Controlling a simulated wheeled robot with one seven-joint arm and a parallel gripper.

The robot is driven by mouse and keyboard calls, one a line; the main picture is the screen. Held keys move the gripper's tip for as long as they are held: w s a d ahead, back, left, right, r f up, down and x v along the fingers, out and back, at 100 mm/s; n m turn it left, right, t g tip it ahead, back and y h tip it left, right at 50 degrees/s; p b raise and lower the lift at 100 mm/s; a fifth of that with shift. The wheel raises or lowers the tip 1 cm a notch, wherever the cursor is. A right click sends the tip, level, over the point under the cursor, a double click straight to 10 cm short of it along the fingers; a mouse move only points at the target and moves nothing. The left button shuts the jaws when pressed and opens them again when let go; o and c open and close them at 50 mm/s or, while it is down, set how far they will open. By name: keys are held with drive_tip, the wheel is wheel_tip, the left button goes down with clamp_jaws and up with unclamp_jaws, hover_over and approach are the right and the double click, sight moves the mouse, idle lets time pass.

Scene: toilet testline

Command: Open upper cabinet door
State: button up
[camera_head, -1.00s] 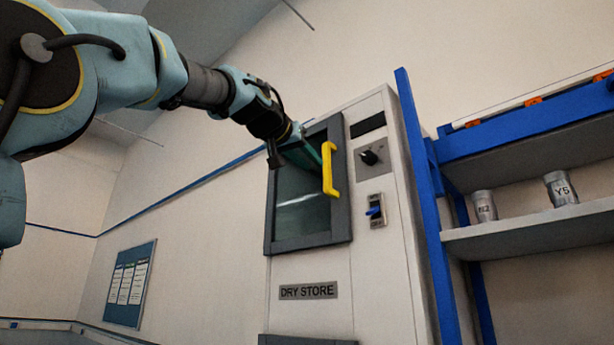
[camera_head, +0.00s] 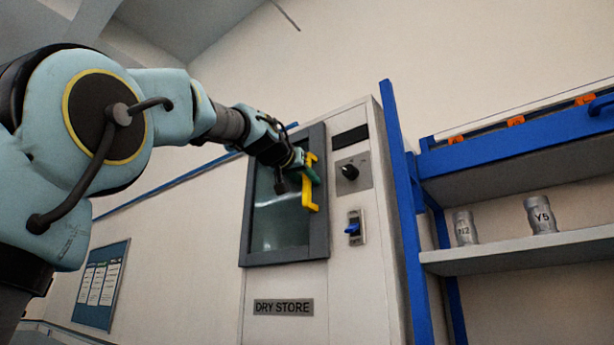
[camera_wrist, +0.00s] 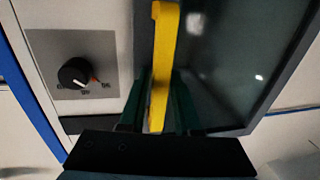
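The upper cabinet door (camera_head: 281,222) has a dark grey frame and a glass pane; it looks closed. Its yellow bar handle (camera_head: 307,195) stands upright near the door's right edge in the head view. My gripper (camera_head: 311,176) is at the upper part of this handle. In the wrist view, the yellow handle (camera_wrist: 161,60) runs between the two dark green fingers of my gripper (camera_wrist: 161,85), one on each side. The fingers stand apart with narrow gaps beside the bar; firm contact is not visible.
A control panel with a black knob (camera_head: 349,172) and a blue switch (camera_head: 352,228) are right of the door. A "DRY STORE" label (camera_head: 283,307) is below. A blue-framed shelf (camera_head: 520,248) with silver canisters stands at right. A notice board (camera_head: 101,285) hangs at left.

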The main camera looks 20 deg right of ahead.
drive_tip(key=shift+c, duration=0.3)
clamp_jaws()
idle(1.1)
